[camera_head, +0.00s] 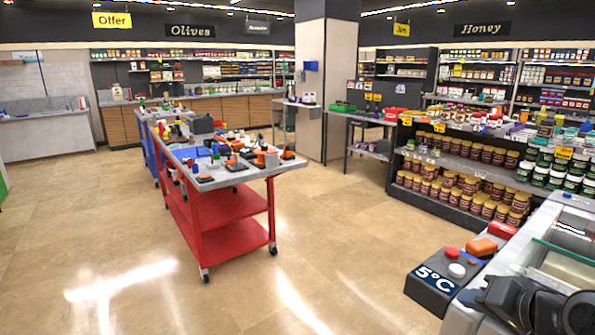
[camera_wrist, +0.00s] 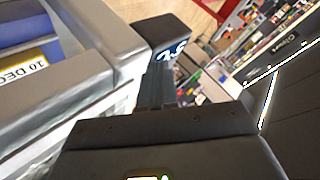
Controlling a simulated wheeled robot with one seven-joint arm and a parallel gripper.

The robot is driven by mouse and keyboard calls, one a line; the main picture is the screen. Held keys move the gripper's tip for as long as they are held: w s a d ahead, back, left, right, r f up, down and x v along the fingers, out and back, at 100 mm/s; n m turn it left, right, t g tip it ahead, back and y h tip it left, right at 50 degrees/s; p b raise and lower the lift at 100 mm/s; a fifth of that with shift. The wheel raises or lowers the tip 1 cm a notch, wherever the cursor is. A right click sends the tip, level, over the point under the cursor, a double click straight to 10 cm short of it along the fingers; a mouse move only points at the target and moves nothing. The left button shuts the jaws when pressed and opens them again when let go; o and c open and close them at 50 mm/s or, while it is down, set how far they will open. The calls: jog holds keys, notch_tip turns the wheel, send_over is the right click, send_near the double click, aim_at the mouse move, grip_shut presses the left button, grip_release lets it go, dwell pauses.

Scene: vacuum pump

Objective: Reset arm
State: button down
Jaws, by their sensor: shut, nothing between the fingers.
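My gripper (camera_wrist: 160,80) shows in the wrist view, with its dark body filling the lower middle. Its narrow dark fingers are together and hold nothing. They point towards the corner of a grey-rimmed cooler (camera_wrist: 128,40), near the dark box with white markings (camera_wrist: 168,35). In the head view, dark parts of my arm cover the lower right corner, over the cooler. I cannot make out the fingers there. No vacuum pump can be clearly told in either view.
The cooler's dark "5°C" box (camera_head: 432,284) stands at the lower right, with red and orange items (camera_head: 482,246) near it. A red cart (camera_head: 222,235) loaded with small items stands at left centre. A jar shelf (camera_head: 440,165) lines the right. The tiled floor (camera_head: 320,240) between is clear.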

jog(key=s+a+f+t+h, duration=0.1)
jog(key=s+a+f, duration=0.45)
jog(key=s, duration=0.35)
jog(key=s+a+f+t+h, duration=0.1)
jog(key=s+a+f, duration=0.45)
jog(key=s, duration=0.35)
jog(key=s+r+n+t, duration=0.1)
jog(key=s+r+n, duration=0.2)
jog(key=s, duration=0.9)
jog(key=s+r+n+t+b, duration=0.1)
jog(key=s+r+n, duration=0.3)
jog(key=s, duration=0.8)
jog(key=shift+s+r, duration=0.15)
jog(key=shift+r, duration=0.45)
